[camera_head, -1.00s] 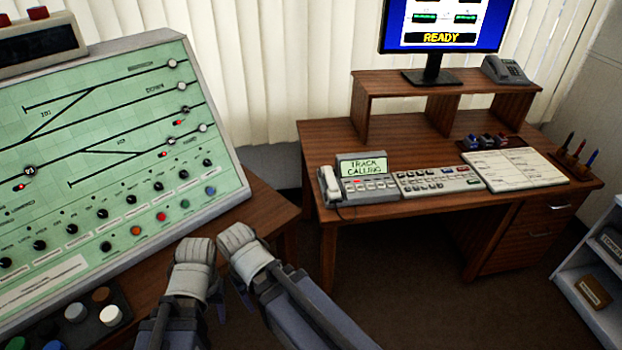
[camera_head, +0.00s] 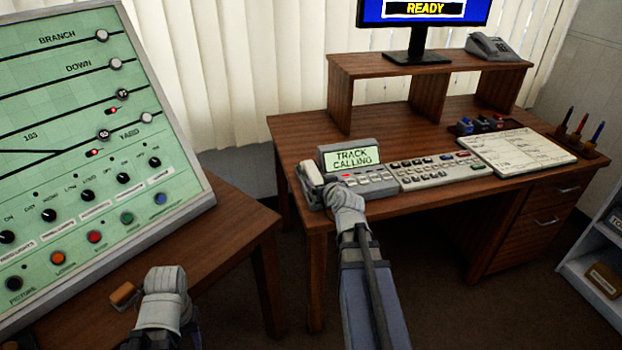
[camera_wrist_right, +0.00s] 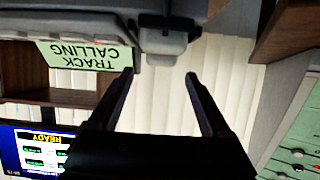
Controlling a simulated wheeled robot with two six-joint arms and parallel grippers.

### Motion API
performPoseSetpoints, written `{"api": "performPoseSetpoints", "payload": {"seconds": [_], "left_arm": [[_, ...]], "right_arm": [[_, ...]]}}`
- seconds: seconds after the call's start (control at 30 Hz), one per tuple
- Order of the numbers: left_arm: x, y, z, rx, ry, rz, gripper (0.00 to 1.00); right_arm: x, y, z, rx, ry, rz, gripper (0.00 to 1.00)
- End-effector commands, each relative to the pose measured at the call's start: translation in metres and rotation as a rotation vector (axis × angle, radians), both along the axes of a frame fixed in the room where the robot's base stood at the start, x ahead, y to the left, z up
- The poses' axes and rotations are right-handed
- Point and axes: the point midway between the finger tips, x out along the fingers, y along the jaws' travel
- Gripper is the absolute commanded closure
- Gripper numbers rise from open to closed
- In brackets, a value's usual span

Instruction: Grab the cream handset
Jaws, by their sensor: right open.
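The cream handset (camera_head: 311,174) rests in its cradle at the left end of the grey phone console (camera_head: 365,187), whose screen reads "TRACK CALLING". My right gripper (camera_head: 343,197) is at the desk's front edge, just in front of and beside the handset; its fingers are hidden behind the hand there. In the right wrist view, which looks upside down, the right gripper (camera_wrist_right: 160,74) is open with nothing between its fingers. A pale end of the handset (camera_wrist_right: 163,42) appears just beyond the fingertips. My left gripper (camera_head: 160,295) is low over the side table, its fingers hidden.
A keyboard panel (camera_head: 440,171) and paper board (camera_head: 515,151) lie right of the console. A monitor (camera_head: 420,30) and grey telephone (camera_head: 494,48) stand on the shelf behind. A large green track panel (camera_head: 75,150) stands at left. Open floor lies before the desk.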

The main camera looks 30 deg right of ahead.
Motion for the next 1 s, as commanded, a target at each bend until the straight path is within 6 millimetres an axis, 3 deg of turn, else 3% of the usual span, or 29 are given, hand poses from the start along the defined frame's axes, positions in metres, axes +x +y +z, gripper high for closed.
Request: {"api": "performPoseSetpoints", "payload": {"seconds": [0.27, 0.53, 0.77, 1.0], "left_arm": [[0.0, 0.0, 0.0, 0.0, 0.0, 0.0, 0.5], [0.0, 0.0, -0.01, 0.0, 0.0, 0.0, 0.5], [0.0, 0.0, -0.01, 0.0, 0.0, 0.0, 0.5], [0.0, 0.0, -0.016, 0.0, 0.0, 0.0, 0.5]], "right_arm": [[0.001, 0.0, 0.0, 0.001, 0.001, 0.001, 0.18], [0.024, -0.006, -0.01, 0.001, 0.002, 0.001, 0.18], [0.029, -0.007, -0.01, 0.001, 0.002, 0.001, 0.18], [0.061, -0.015, -0.017, 0.002, 0.002, 0.001, 0.18]]}}
